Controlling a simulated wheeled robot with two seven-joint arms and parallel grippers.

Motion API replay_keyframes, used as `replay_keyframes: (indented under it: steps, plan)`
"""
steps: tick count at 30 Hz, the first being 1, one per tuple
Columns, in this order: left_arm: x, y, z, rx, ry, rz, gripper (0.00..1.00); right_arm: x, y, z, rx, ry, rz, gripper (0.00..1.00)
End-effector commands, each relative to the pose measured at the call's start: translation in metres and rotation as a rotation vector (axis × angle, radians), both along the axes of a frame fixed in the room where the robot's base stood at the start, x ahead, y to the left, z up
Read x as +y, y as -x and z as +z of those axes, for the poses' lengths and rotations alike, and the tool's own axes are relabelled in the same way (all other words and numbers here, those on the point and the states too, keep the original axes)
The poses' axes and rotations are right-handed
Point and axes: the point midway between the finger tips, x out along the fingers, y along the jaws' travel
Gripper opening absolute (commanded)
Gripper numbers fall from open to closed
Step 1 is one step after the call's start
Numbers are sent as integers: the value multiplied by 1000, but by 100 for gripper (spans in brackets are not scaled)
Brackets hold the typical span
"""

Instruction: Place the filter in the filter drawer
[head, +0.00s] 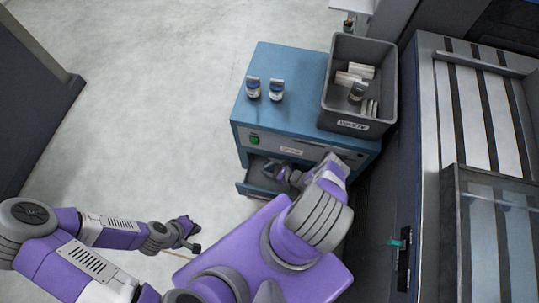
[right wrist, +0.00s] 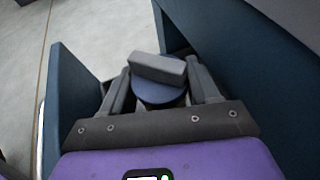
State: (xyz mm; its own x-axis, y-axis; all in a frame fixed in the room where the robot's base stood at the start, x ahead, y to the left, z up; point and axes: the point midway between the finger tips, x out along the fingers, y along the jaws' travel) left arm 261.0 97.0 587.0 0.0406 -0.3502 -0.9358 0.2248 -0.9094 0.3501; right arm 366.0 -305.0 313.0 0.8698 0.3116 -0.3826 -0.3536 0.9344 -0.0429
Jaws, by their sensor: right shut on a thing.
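In the right wrist view, my right gripper (right wrist: 158,85) is shut on a filter (right wrist: 158,68) with a grey bar-shaped top on a round dark blue body. The filter's lower part is hidden by the gripper. In the head view, my right gripper (head: 290,177) is at the open filter drawer (head: 246,189) low in the front of the blue cabinet. Blue drawer walls (right wrist: 75,95) stand on both sides of the gripper in the wrist view. Whether the filter touches the drawer floor is hidden. My left gripper (head: 186,236) is out over the floor at left; its jaw opening is unclear.
The blue cabinet (head: 300,62) carries two similar capped units (head: 253,89) and (head: 276,90), and a grey bin (head: 345,47) with white pieces and another capped unit. A large machine (head: 430,70) stands at right. The floor at left is clear.

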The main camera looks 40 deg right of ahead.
Motion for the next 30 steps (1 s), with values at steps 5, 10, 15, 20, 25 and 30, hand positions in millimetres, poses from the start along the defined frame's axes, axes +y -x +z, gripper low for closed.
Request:
replay_keyframes:
  steps: [5, 10, 15, 20, 25, 30]
  plan:
    - [0, 0, -14, 0, 0, 0, 0, 0, 0, -19, -1, 1, 0, 27]
    - [0, 0, -24, -1, 0, 0, 0, 0, 0, -33, 0, 1, 1, 27]
    - [0, 0, -41, 0, 0, 0, 0, 0, 0, -55, -1, 0, 0, 27]
    - [0, 0, -44, 0, 0, 0, 0, -1, 0, -59, -1, 1, 0, 27]
    - [0, 0, -42, 0, 0, 0, 0, -1, 0, -58, -1, 0, 0, 27]
    - [0, 0, -42, 0, 0, 0, 0, 0, 0, -58, -1, 0, 0, 87]
